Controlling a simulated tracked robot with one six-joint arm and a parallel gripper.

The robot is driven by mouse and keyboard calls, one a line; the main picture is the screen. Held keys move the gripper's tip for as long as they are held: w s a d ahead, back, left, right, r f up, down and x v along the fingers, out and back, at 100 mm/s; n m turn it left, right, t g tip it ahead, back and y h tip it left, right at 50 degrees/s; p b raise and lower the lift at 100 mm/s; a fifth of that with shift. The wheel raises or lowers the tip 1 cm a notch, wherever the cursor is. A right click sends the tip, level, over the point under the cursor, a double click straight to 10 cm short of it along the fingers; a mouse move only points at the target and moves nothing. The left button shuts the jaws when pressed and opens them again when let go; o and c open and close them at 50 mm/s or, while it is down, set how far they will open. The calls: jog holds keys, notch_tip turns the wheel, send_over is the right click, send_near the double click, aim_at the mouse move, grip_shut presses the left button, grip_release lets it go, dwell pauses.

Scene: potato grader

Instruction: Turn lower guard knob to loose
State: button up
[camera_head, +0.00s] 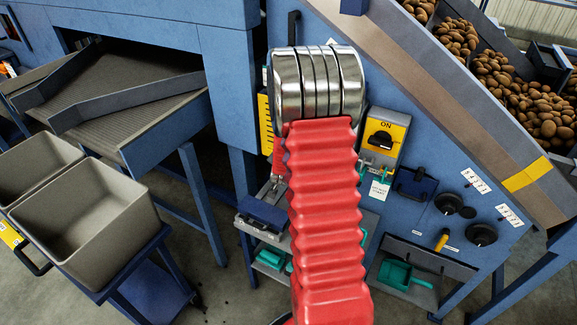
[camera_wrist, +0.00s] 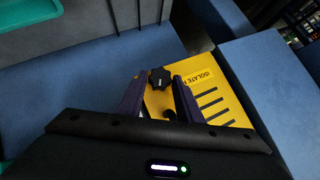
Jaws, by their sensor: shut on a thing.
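In the wrist view, a black lobed knob (camera_wrist: 161,78) sits on a yellow guard panel (camera_wrist: 215,105). My gripper (camera_wrist: 160,77) has its two dark purple fingers on either side of this knob, shut on it. Another small dark round part (camera_wrist: 170,114) shows between the fingers, partly hidden; I cannot tell whether it is a second knob. The knob's turn position cannot be read. In the head view, the yellow panel (camera_head: 264,124) shows as a strip on the blue machine, and my red-sleeved arm hides my gripper and the knobs.
A yellow ON switch box (camera_head: 384,138) is right of my arm. Grey bins (camera_head: 90,215) stand at the far left. A potato conveyor (camera_head: 480,100) slopes at the right. A blue face (camera_wrist: 275,100) borders the panel.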

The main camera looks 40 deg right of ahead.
jog(key=shift+w+f+n+g+h, duration=0.1)
jog(key=shift+n+g+h, duration=0.25)
jog(key=shift+n+g, duration=0.55)
jog(key=shift+w+f+n+g+h, duration=0.1)
jog(key=shift+n+g+h, duration=0.3)
jog(key=shift+g, duration=1)
jog(key=o, duration=0.8)
jog(key=shift+r, duration=0.1)
jog(key=shift+c, duration=0.2)
jog(key=shift+o, duration=1.4)
jog(key=shift+w+a+r, duration=0.1)
jog(key=shift+w+r, duration=0.05)
jog(key=shift+a+r, duration=0.1)
jog(key=shift+a, duration=0.05)
jog(key=v, duration=1.3)
jog(key=shift+r, duration=0.15)
